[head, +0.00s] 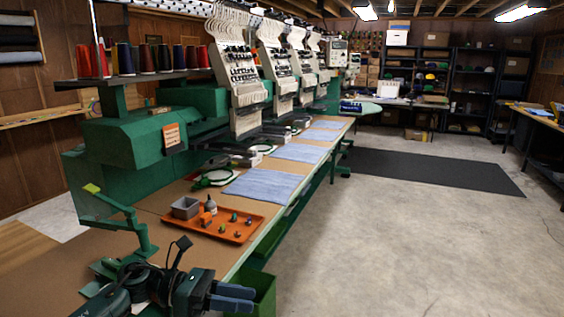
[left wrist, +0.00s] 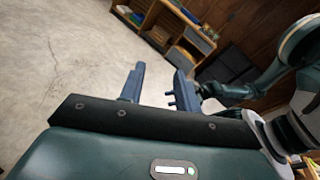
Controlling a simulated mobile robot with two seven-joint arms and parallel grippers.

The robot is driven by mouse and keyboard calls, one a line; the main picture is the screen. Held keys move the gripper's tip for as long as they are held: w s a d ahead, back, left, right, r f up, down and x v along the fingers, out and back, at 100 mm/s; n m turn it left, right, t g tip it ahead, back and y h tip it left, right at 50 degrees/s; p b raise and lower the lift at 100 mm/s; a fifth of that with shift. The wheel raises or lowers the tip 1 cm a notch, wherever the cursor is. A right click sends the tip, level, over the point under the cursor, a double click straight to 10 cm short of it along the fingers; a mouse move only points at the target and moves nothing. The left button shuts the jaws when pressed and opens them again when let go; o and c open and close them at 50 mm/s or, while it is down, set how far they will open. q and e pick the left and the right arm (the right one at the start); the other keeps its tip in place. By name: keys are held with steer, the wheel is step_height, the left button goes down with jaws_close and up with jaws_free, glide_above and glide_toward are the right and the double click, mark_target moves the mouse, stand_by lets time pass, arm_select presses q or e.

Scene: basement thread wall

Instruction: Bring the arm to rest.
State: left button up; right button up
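My left gripper (head: 232,297) is low in the head view, in front of the near end of the long work table (head: 140,262), with its fingers pointing right. In the left wrist view the two blue-grey fingers of the left gripper (left wrist: 158,88) stand apart with nothing between them, so it is open and empty. A jointed arm, apparently my right one, comes in from the right of the left wrist view. Its end is small, dark and partly behind a finger, so its gripper's state is unclear. The head view does not show the right gripper.
An orange tray (head: 231,234) with a grey bin (head: 186,208), a small bottle (head: 211,204) and small items lies on the table close beyond the gripper. A green bin (head: 262,292) stands beside it. Green embroidery machines (head: 130,140) line the left.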

arm_select(q)
steer(key=s+a+f+m+t+y, duration=0.3)
steer(key=s+f+m+t+y, duration=0.2)
steer(key=s+f+m, duration=0.4)
steer(key=s+a+f+m+t+y+p, duration=0.1)
steer(key=s+a+f+m+t+y, duration=0.2)
steer(key=m, duration=1.2)
steer(key=s+f+t+y, duration=0.2)
steer(key=s+f+y, duration=0.3)
steer(key=s+f, duration=0.2)
step_height(320, 180, down, 2)
steer(key=shift+a+f+m+t, duration=0.2)
steer(key=shift+f+m+t, duration=0.1)
steer(key=shift+t, duration=0.1)
steer(key=shift+s, duration=0.1)
